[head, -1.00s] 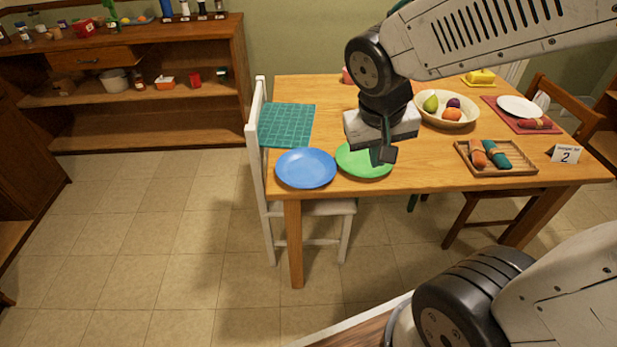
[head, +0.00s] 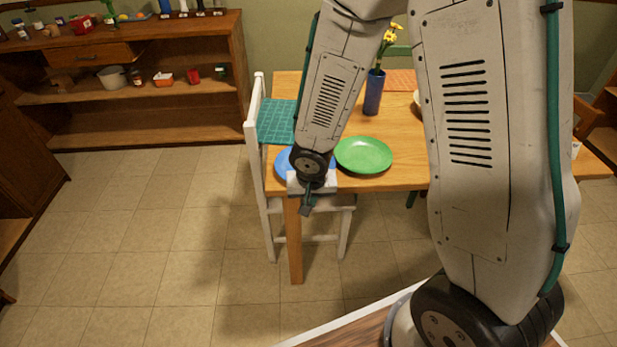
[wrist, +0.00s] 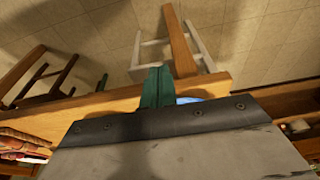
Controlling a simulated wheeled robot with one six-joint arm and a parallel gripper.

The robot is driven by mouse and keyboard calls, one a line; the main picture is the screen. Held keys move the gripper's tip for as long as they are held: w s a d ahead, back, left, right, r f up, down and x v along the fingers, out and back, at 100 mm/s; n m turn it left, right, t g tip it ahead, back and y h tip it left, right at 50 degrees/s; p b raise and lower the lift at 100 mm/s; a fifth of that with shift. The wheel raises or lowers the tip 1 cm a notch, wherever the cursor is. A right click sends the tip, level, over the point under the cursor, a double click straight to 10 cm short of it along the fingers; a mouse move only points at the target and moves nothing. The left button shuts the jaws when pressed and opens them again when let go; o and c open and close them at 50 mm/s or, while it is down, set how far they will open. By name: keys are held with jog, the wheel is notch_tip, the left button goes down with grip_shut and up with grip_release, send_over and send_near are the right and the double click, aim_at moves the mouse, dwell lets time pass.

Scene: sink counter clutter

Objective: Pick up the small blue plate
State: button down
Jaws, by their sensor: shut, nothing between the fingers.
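The small blue plate (head: 283,163) lies on the wooden table near its front left corner. My arm and wrist hide much of it in the head view. A sliver of blue (wrist: 188,100) shows beside the fingers in the wrist view. My gripper (head: 306,205) points downward at the table's front edge, in front of the plate in the picture. Its fingers (wrist: 157,82) are shut and hold nothing. I cannot tell how far they are from the plate's rim.
A green plate (head: 364,155) lies right of the blue plate. A blue vase (head: 374,92) with yellow flowers stands behind it. A white chair (head: 254,130) with a teal mat (head: 276,121) beyond it is at the left. Open floor (head: 150,230) lies to the left.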

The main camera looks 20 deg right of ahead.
jog(key=w+d, duration=0.1)
jog(key=w, duration=0.2)
jog(key=w+d, duration=0.1)
jog(key=w, duration=0.2)
jog(key=w+d, duration=0.1)
jog(key=w, duration=0.2)
jog(key=shift+w, duration=0.15)
jog(key=shift+f, duration=0.8)
jog(key=shift+s, duration=0.2)
